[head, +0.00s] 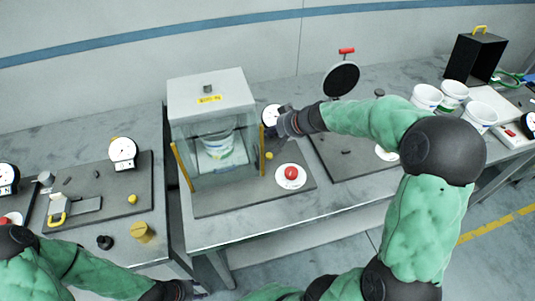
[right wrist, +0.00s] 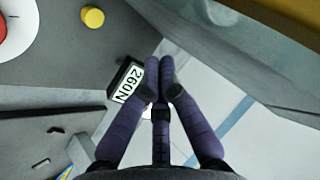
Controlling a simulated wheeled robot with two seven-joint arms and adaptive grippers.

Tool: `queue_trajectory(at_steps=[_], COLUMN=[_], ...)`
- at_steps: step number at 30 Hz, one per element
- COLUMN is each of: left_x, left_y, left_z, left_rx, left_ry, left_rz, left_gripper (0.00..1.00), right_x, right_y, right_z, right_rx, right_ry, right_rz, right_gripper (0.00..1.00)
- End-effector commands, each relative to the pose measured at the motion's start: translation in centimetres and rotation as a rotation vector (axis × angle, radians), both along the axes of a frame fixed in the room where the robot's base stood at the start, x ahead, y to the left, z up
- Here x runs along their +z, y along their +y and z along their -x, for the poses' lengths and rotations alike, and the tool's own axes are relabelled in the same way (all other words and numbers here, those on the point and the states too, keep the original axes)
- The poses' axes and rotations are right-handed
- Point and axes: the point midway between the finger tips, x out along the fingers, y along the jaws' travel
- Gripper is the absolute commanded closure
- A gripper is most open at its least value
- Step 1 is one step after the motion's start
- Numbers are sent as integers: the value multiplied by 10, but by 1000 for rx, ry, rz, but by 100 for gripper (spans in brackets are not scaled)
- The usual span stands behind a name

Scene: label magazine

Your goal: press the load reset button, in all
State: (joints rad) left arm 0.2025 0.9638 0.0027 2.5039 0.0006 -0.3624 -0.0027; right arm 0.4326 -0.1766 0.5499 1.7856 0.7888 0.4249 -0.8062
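A red button (head: 291,172) on a round white base sits on the dark mat of the middle station, right of the glass-fronted box. Its edge shows at the top left of the right wrist view (right wrist: 4,27). A small yellow knob (head: 269,155) lies between it and the gauge; it also shows in the right wrist view (right wrist: 93,17). My right gripper (head: 284,121) is at the white gauge (head: 271,112), partly covering it.
The box (head: 210,95) holds a white bucket (head: 217,143). A left station has a gauge (head: 122,149) and a yellow cylinder (head: 142,233). Several white buckets (head: 426,97) and a black case (head: 474,58) stand at the right. Gaps separate the tables.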

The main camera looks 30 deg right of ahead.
Motion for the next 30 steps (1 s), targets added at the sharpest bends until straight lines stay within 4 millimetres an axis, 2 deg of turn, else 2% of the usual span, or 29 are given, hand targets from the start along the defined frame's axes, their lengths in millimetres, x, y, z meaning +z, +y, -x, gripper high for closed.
queue_trajectory(at_steps=[8,24,30], left_x=[-13,-66,-76], left_y=[0,0,0], left_z=[-1,0,0], left_rx=[0,0,0], left_ry=[-1,-1,-1], left_rz=[0,0,0], left_gripper=[60,60,60], right_x=[-17,-79,-88], right_y=[0,0,0], right_z=[0,0,0], right_rx=[0,0,0], right_ry=[1,0,0], right_rz=[-1,0,0], right_gripper=[100,100,100])
